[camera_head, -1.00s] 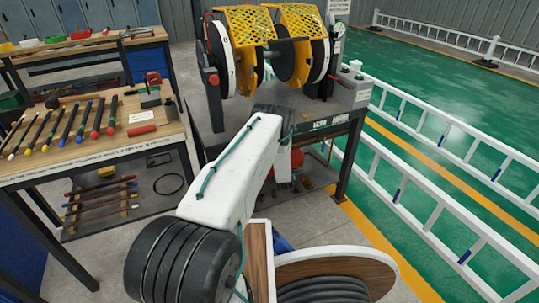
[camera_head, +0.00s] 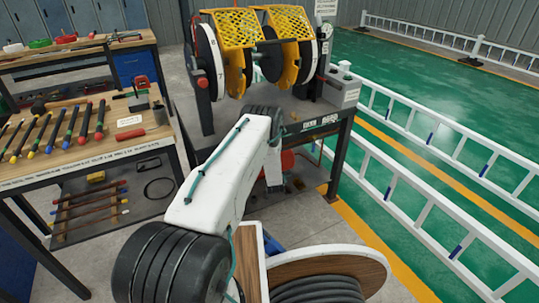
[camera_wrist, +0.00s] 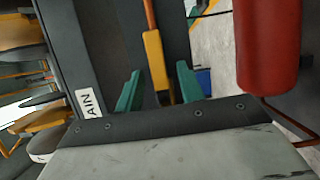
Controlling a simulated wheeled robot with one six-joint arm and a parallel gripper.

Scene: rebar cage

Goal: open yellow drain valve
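The yellow drain valve lever (camera_wrist: 155,62) shows in the wrist view as a yellow grip on an orange-brown rod. It lies between the two green fingers of my gripper (camera_wrist: 159,70). The fingers stand apart, with gaps visible on both sides of the lever, and do not look closed on it. How deep the lever sits between them is hard to tell. A white label (camera_wrist: 88,103) with "AIN" readable is left of the fingers. In the head view my arm reaches under the dark equipment bench, and my gripper and the valve are hidden.
A red cylinder (camera_wrist: 266,45) stands close on the right in the wrist view. In the head view, a bench leg (camera_head: 340,160) is right of my arm, a tool table (camera_head: 90,160) left, and a cable reel (camera_head: 325,262) in front. White railings (camera_head: 440,205) border the green floor.

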